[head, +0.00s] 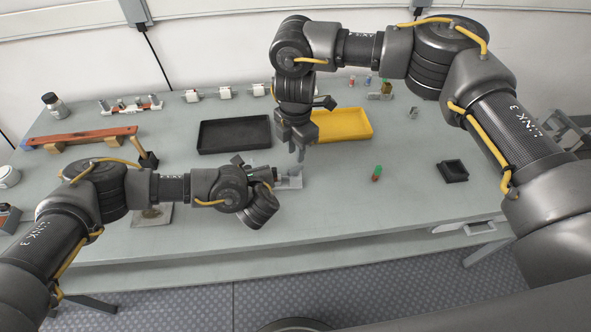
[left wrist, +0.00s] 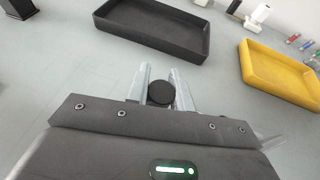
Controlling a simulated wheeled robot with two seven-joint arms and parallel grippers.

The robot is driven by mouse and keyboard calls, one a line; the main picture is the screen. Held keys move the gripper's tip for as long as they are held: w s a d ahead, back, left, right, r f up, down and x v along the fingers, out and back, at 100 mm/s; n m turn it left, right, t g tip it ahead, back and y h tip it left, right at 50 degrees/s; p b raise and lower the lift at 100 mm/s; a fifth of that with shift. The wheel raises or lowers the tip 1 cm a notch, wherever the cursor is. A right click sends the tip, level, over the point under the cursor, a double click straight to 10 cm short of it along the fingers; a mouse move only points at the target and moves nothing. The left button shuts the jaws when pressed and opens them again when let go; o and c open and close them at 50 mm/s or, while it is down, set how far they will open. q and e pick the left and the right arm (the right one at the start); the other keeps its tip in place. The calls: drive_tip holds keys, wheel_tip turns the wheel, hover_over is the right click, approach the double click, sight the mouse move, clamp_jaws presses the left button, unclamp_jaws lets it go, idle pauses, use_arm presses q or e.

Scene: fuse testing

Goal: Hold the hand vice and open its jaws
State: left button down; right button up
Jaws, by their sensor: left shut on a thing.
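The hand vice (head: 293,181) seems to be the small grey metal piece at the tip of my left gripper (head: 280,176), near the middle of the table; it is partly hidden. In the left wrist view my left gripper (left wrist: 162,82) has its two pale fingers on either side of a dark round knob (left wrist: 160,94), which looks like part of the vice. It is shut on it. My right gripper (head: 299,152) points down just above the vice, its narrow fingers close to it. I cannot tell whether they are open or touch it. The vice's jaws are too small to judge.
A black tray (head: 234,149) and a yellow tray (head: 345,136) lie behind the grippers. The table's front middle (head: 340,210) is clear.

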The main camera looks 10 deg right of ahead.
sight(296, 168)
drive_tip(key=shift+f, duration=3.1)
clamp_jaws()
